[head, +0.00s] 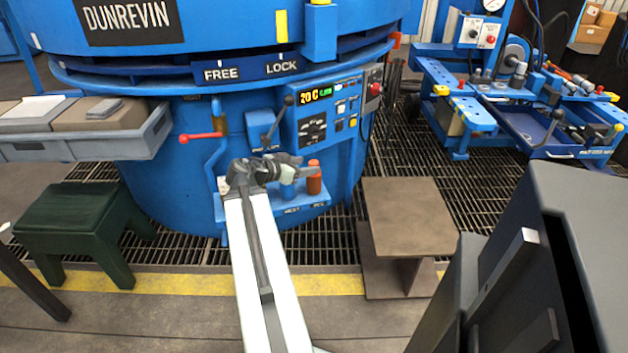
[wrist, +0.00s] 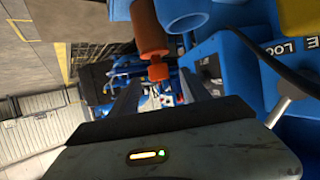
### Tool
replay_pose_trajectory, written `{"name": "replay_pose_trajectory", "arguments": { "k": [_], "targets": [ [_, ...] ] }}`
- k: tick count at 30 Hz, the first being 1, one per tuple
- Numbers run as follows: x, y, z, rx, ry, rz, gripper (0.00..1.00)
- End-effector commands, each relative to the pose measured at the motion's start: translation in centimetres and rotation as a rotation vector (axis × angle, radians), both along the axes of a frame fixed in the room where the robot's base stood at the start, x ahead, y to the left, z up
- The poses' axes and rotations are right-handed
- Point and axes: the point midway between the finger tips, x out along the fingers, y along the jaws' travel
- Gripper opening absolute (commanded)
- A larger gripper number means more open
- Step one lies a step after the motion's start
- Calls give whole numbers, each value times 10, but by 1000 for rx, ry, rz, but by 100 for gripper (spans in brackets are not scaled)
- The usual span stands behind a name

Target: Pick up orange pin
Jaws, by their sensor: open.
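The orange pin (head: 314,183) stands upright on a small blue shelf on the front of the blue furnace. My gripper (head: 303,171) is at the upper part of the pin, pointing right in the head view. In the wrist view the orange pin (wrist: 150,33) shows a thick body and a narrower end, which lies near the gap between the fingers. My gripper (wrist: 160,84) is open with nothing held. Whether a finger touches the pin, I cannot tell.
A blue cylinder (head: 289,190) stands on the shelf (head: 305,205) close left of the pin. The control panel (head: 328,112) and a black-knobbed lever (head: 287,101) are above. A red-handled valve (head: 200,136) is left. A brown stand (head: 408,215) is right.

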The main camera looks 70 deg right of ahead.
Motion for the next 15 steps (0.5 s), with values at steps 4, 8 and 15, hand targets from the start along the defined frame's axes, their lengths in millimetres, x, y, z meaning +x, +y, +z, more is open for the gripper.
{"name": "replay_pose_trajectory", "arguments": {
  "k": [4,8,15],
  "targets": [
    [-5,-9,-6,0,-2,4,55],
    [-11,-20,-10,1,-2,5,55],
    [-17,-37,-23,1,-2,5,55]
  ]
}}
